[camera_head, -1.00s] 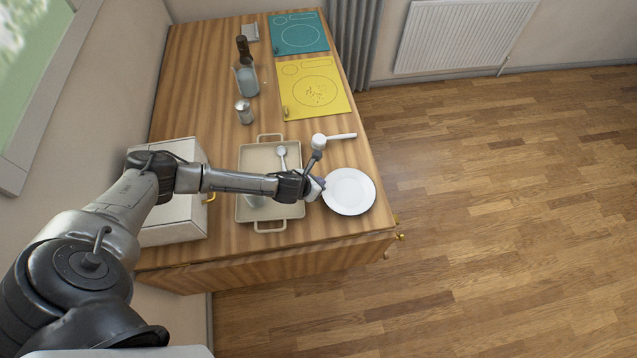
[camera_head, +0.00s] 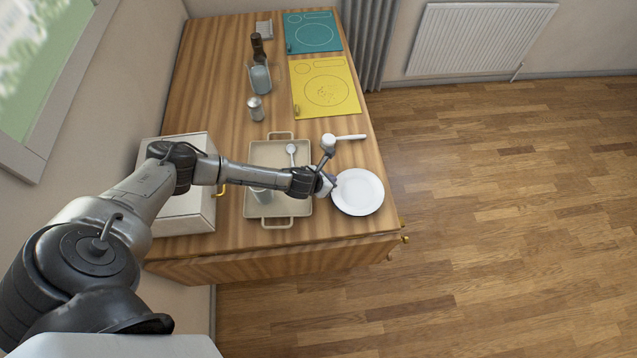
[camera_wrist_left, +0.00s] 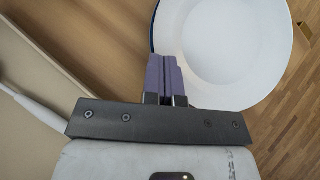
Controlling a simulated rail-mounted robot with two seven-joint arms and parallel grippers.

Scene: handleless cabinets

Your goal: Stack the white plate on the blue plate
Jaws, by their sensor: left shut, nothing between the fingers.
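The white plate (camera_head: 358,192) lies at the right front of the wooden counter; it fills the upper right of the left wrist view (camera_wrist_left: 225,45). A thin dark blue edge (camera_wrist_left: 153,42) shows under its left rim in the left wrist view. The rest of whatever is blue there is hidden, and no separate blue plate shows in the head view. My left gripper (camera_wrist_left: 162,75) is shut and empty, its purple fingers together at the plate's left rim. I cannot tell if they touch it. My right gripper is not in view.
A beige tray (camera_head: 253,150) with a light spoon (camera_head: 291,153) stands left of the plate. A white box (camera_head: 187,212) is further left. A bottle (camera_head: 260,76), a shaker (camera_head: 256,108), and yellow (camera_head: 345,70) and teal (camera_head: 300,45) boards are farther back. The counter edge is close right of the plate.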

